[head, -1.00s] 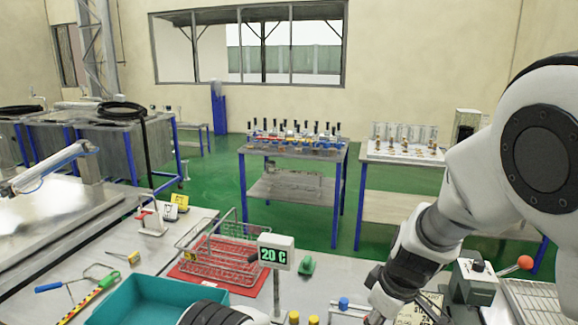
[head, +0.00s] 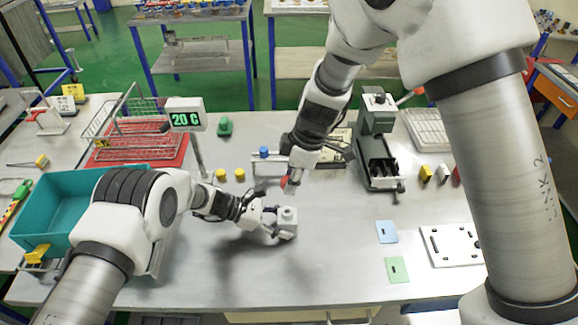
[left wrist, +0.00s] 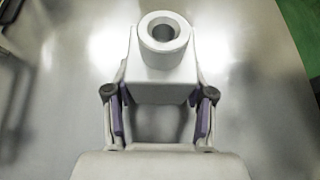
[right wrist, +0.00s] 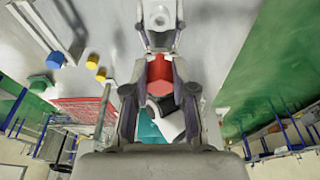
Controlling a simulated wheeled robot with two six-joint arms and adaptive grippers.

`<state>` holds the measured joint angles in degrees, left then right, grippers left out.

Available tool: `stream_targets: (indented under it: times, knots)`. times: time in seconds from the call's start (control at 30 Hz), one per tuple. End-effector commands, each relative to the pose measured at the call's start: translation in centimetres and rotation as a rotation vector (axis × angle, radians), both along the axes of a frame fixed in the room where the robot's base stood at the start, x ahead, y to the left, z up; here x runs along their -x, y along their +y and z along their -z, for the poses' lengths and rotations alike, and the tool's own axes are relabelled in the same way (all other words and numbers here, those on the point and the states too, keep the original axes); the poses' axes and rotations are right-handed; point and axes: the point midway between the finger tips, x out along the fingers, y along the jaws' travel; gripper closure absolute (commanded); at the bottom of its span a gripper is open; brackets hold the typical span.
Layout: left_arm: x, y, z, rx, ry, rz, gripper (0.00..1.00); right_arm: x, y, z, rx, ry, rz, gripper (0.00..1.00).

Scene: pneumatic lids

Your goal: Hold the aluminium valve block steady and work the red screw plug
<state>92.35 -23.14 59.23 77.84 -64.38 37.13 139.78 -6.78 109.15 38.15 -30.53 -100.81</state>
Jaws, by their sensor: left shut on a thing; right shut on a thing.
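The aluminium valve block (head: 288,229) is a small pale block with a round open collar on top. My left gripper (head: 270,221) is shut on its sides, and the block is upright. In the left wrist view the block (left wrist: 164,88) sits between both fingers and its bore is empty. My right gripper (head: 290,176) points down and is shut on the red screw plug (head: 284,184). The plug is apart from the block, above and behind its collar. In the right wrist view the red plug (right wrist: 159,72) is between the fingers, with the block (right wrist: 158,38) beyond it.
A teal bin (head: 32,212) stands at the left. A blue-topped fixture (head: 264,153), yellow caps (head: 239,174) and a grey press (head: 378,140) stand behind. Blue (head: 386,231) and green (head: 398,269) cards and a white plate (head: 452,245) lie right. The front bench is clear.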

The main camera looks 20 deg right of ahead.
Motion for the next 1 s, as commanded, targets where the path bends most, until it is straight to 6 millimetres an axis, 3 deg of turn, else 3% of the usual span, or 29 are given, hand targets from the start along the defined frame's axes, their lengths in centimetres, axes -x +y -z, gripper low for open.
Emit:
stream_targets:
  times: [0.27, 0.7, 1.0]
  knots:
    - [0.0, 0.0, 0.0, -0.001, -0.002, 0.0, 0.77, 0.0, 0.0, 0.2, -0.001, -0.001, 0.001, 1.0]
    - [-0.1, 0.0, -0.1, 0.001, -0.003, -0.001, 0.77, 0.0, 0.0, 4.5, -0.001, 0.0, 0.002, 1.0]
    - [-0.1, 0.0, -0.1, 0.002, -0.002, -0.001, 0.77, -0.1, 0.0, 5.7, 0.0, -0.001, 0.002, 1.0]
